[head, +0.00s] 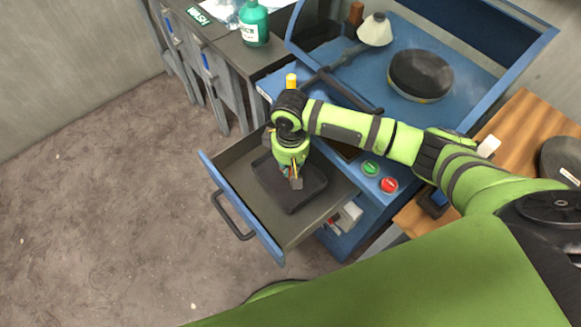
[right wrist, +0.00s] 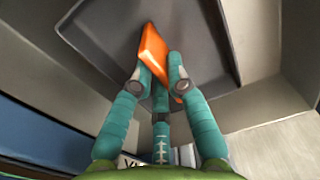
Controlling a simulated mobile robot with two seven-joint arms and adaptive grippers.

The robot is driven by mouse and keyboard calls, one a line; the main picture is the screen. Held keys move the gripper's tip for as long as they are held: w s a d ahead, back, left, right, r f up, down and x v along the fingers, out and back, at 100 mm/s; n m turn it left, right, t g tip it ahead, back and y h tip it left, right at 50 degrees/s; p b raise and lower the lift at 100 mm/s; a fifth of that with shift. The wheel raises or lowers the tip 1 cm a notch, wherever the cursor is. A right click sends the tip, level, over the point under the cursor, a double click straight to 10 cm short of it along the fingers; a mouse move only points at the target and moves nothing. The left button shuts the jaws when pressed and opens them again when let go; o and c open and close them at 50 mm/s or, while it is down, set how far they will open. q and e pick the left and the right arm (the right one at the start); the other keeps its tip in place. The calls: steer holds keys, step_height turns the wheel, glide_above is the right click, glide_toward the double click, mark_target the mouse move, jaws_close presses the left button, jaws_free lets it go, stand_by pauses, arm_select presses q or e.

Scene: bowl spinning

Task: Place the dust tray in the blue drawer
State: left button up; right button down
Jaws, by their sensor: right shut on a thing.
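The blue drawer (head: 239,203) is pulled open at the front of the blue machine. The dust tray (head: 312,185), a dark, shallow, square tray, is within the drawer's walls; I cannot tell whether it touches the drawer floor. My right gripper (head: 294,181) points down over the tray. In the right wrist view its teal fingers (right wrist: 160,88) are shut on an orange piece (right wrist: 152,48), which looks like the tray's handle. The tray (right wrist: 95,38) shows around and below it there. The fingers and arm hide part of the tray. My left gripper is out of view.
The drawer's dark handle (head: 233,216) sticks out toward the open floor (head: 110,200). Behind are a dark round piece (head: 420,75) in the blue machine, a green bottle (head: 254,24), and green and red buttons (head: 389,185). A wooden table (head: 525,125) stands at right.

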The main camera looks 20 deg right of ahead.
steer(key=shift+f, duration=0.65)
steer(key=shift+f, duration=0.2)
steer(key=c, duration=1.2)
jaws_free()
step_height(320, 180, up, 12)
steer(key=shift+r, duration=0.2)
